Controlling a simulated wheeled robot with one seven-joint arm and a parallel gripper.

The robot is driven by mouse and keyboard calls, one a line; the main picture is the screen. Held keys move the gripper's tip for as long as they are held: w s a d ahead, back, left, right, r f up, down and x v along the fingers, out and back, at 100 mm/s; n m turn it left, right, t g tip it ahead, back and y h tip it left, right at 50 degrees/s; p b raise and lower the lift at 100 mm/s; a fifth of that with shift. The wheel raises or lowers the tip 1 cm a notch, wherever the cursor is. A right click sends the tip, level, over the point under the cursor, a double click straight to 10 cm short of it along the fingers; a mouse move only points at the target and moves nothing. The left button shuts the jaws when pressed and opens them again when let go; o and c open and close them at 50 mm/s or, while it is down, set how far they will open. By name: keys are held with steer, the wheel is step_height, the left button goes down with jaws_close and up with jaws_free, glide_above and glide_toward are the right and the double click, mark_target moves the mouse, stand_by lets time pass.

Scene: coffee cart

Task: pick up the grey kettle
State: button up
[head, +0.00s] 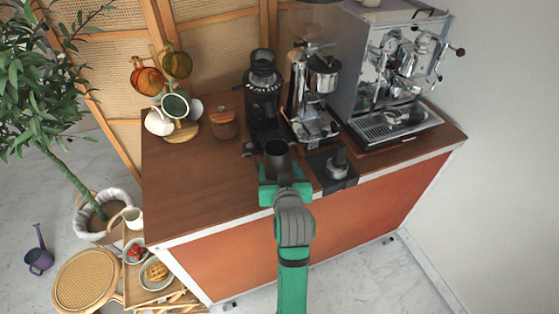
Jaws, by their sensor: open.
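A dark grey open-topped vessel (277,157), which seems to be the grey kettle, stands on the wooden counter near its front edge, in front of the black grinder. My green gripper (281,174) is open at its near side, with one finger to the left and one to the right of its lower part. The gripper hides the vessel's base. I cannot tell whether the fingers touch it.
A black grinder (263,95) stands right behind the vessel. A second grinder (318,95), a tamper on a dark mat (337,167) and an espresso machine (395,75) stand to the right. A wooden jar (223,124) and mug tree are left. The counter's left front (195,190) is clear.

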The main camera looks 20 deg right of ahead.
mark_target(276, 153)
steer(key=shift+x, duration=3.65)
steer(key=shift+r, duration=0.2)
steer(key=c, duration=1.1)
steer(key=shift+r, duration=0.1)
